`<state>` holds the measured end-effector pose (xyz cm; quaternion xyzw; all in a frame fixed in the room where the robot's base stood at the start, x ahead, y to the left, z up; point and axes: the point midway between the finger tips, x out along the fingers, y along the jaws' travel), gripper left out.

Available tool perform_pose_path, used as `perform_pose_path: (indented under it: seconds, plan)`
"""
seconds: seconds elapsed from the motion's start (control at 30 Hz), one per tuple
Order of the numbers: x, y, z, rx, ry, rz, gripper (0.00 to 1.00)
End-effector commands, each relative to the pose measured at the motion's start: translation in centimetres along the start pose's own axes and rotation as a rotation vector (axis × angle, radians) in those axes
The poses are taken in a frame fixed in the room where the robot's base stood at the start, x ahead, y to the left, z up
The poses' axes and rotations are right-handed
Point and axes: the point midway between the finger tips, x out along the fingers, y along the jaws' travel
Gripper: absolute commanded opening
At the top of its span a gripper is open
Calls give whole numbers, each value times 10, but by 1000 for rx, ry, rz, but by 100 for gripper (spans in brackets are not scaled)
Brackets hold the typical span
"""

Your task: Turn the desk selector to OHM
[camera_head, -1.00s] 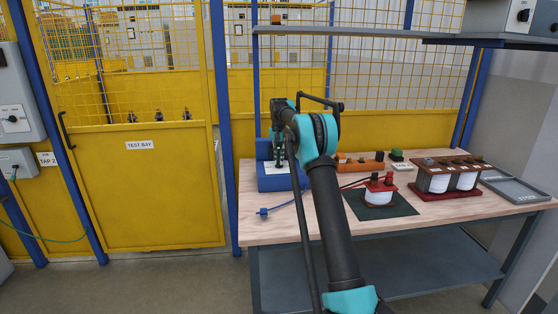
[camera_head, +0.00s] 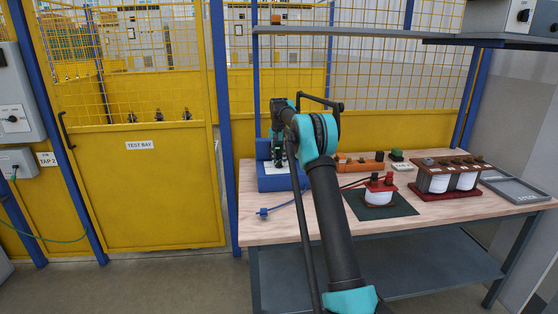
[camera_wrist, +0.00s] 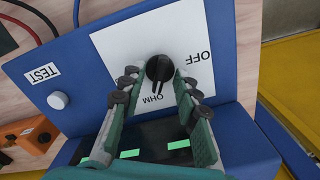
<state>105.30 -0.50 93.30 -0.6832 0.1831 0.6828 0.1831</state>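The desk selector is a black knob (camera_wrist: 158,68) on a white plate (camera_wrist: 115,45) of a blue desk unit (camera_wrist: 65,120), which also shows in the head view (camera_head: 275,184). An OFF label (camera_wrist: 198,57) is right of the knob. An OHM label (camera_wrist: 152,97) is just below it, partly covered by the knob's bar, which points roughly down towards OHM. My gripper (camera_wrist: 158,78) is open, one finger on each side of the knob, with white plate visible between. In the head view my gripper (camera_head: 279,160) is over the blue unit.
A white button (camera_wrist: 58,100) and a TEST label (camera_wrist: 41,74) are on the blue unit. On the bench (camera_head: 270,230) are a red-topped coil (camera_head: 379,190) on a dark mat, an orange block (camera_head: 358,164) and a larger coil unit (camera_head: 450,178). A blue probe (camera_head: 264,212) lies in front.

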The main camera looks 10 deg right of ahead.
Motion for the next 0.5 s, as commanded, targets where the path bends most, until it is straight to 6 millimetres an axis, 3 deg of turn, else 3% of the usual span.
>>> perform_pose_path:
  seconds: [0.27,0.5]
  plan:
    - [-5,0,0,0,0,0,31]
    - [-44,0,0,0,0,0,31]
